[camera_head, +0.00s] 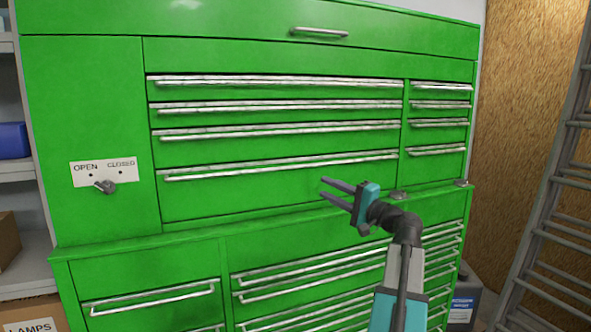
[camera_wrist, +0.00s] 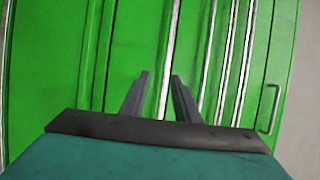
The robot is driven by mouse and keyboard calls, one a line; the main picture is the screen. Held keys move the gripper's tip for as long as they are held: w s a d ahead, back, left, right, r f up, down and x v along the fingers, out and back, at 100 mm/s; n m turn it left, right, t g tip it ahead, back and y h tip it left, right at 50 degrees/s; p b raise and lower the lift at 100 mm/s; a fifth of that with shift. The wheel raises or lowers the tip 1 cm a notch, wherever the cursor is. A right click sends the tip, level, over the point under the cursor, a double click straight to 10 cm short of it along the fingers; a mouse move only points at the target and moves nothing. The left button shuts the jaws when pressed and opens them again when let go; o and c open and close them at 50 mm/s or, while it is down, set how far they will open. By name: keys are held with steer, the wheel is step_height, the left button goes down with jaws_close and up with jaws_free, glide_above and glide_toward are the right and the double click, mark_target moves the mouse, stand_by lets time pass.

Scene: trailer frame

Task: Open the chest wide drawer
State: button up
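The green tool chest (camera_head: 90,130) fills most of the head view. Its upper part has several wide drawers with long silver handles, such as the lowest wide drawer (camera_head: 270,190), all flush with the front. My gripper (camera_head: 322,188) is in front of the lowest wide drawer, toward its right side. A long silver handle (camera_wrist: 170,45) runs behind the fingertips, seen upright in this view. I cannot tell how far the fingertips are from it.
Narrow drawers (camera_head: 437,135) sit at the upper right. A lower cabinet (camera_head: 140,260) with more drawers juts out below. A plate marked OPEN and CLOSED with a knob (camera_head: 105,187) is at left. A ladder (camera_head: 560,180) leans at right, near a dark jug (camera_head: 464,300).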

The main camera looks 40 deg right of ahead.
steer(key=shift+s+d+r, duration=0.2)
steer(key=shift+s+r, duration=0.15)
steer(key=shift+r, duration=0.3)
steer(key=shift+w, duration=0.2)
steer(key=w+r+p, duration=0.2)
steer(key=w+p, duration=0.1)
steer(key=w, duration=1)
steer(key=shift+w+r, duration=0.15)
steer(key=shift+r, duration=0.05)
steer(key=shift+a, duration=0.1)
jaws_close()
